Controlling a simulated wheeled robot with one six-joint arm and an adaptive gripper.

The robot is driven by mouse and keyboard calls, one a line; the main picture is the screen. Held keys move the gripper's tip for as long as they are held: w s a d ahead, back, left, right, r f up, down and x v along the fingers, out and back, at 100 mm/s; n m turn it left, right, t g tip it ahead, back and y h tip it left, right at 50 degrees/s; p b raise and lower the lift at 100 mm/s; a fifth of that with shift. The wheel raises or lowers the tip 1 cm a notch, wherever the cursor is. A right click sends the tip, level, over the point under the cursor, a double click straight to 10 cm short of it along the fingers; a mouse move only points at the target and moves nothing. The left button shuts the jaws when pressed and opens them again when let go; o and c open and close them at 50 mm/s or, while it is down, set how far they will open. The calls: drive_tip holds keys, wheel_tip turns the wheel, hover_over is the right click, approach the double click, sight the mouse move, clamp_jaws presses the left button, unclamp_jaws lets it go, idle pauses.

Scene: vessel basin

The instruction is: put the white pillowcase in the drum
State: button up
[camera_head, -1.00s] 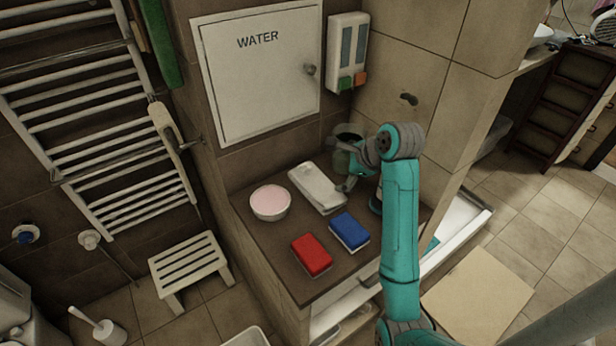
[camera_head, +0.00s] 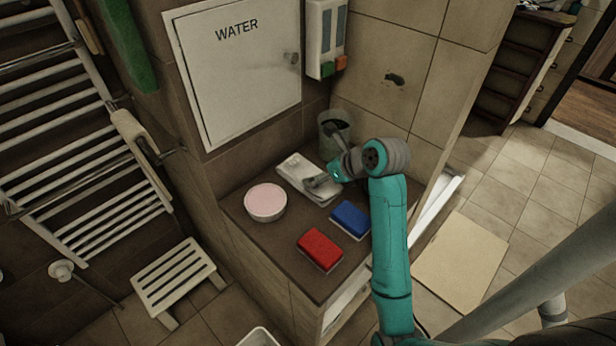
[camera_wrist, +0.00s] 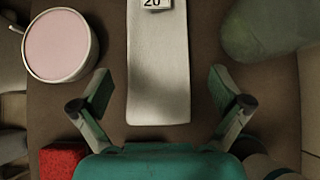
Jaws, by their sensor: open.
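The white pillowcase (camera_head: 293,168) lies folded flat on the brown counter, between the pink-topped bowl and the grey cup. In the wrist view the pillowcase (camera_wrist: 158,60) runs lengthwise up the middle, with a small tag marked "20" near the top edge. My gripper (camera_head: 321,158) is over its near end. In the wrist view my gripper (camera_wrist: 162,90) is open, one finger on each side of the cloth, with nothing held. I cannot tell its exact height above the cloth. No drum shows in the current views.
A white bowl with pink contents (camera_head: 266,201) stands left of the cloth, a grey cup (camera_head: 336,128) behind my gripper. A red sponge (camera_head: 320,248) and a blue sponge (camera_head: 350,219) lie in front. A white stool (camera_head: 172,275) stands on the floor left of the counter (camera_head: 280,238).

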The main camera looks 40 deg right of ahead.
sight(313, 175)
drive_tip(key=shift+x, duration=2.8)
